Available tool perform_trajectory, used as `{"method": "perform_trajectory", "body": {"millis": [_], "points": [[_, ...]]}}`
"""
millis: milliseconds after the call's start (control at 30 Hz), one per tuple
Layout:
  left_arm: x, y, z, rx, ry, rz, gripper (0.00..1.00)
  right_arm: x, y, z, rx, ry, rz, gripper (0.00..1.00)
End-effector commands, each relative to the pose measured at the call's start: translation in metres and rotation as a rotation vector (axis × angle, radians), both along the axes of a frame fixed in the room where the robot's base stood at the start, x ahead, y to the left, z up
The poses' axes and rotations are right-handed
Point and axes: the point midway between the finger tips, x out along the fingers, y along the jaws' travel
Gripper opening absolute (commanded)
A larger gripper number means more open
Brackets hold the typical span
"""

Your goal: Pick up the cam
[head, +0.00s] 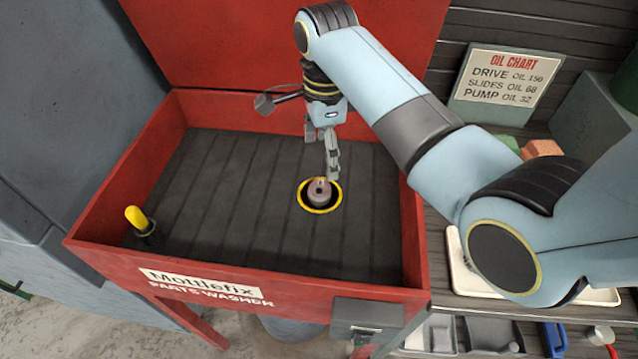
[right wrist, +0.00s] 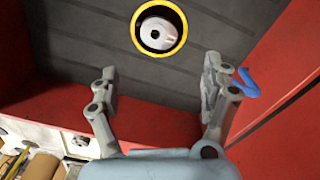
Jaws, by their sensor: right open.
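The cam (head: 319,190) is a small brownish-grey round piece with a hub on top. It sits inside a yellow-ringed round opening in the floor of the red parts washer (head: 90,218). In the right wrist view the cam (right wrist: 158,33) looks pale grey, with a dark hole, inside the yellow ring. My right gripper (head: 324,158) is open and empty over the basin, close to the cam and apart from it. Its two spread fingers show in the right wrist view (right wrist: 161,75), with the cam beyond their tips. My left gripper is out of view.
A yellow-handled item (head: 136,217) stands in the basin's front left corner. Red walls surround the basin, with a tall red panel (head: 280,40) behind. A blue piece (right wrist: 247,83) shows beside one finger. A pale tray (head: 462,275) lies right.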

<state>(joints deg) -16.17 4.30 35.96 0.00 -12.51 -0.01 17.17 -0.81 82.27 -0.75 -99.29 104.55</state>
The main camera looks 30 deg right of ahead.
Motion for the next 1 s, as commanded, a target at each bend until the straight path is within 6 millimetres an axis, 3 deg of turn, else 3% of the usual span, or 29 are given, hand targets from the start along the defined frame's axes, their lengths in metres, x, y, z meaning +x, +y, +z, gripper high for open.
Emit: {"method": "perform_trajectory", "body": {"millis": [100,300,433,700,1000], "points": [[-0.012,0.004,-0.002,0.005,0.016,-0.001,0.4,-0.001,0.001,-0.021,0.001,0.006,-0.007,0.81],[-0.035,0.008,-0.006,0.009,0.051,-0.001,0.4,0.0,0.001,-0.046,0.0,0.002,-0.005,0.81],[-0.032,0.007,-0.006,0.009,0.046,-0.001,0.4,0.0,0.003,-0.056,0.0,0.002,-0.004,0.81],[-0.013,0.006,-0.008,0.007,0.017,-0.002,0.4,0.002,0.007,-0.096,-0.002,0.001,-0.003,0.81],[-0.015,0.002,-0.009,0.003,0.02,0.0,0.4,0.002,0.008,-0.1,-0.001,-0.001,-0.003,0.8]]}}
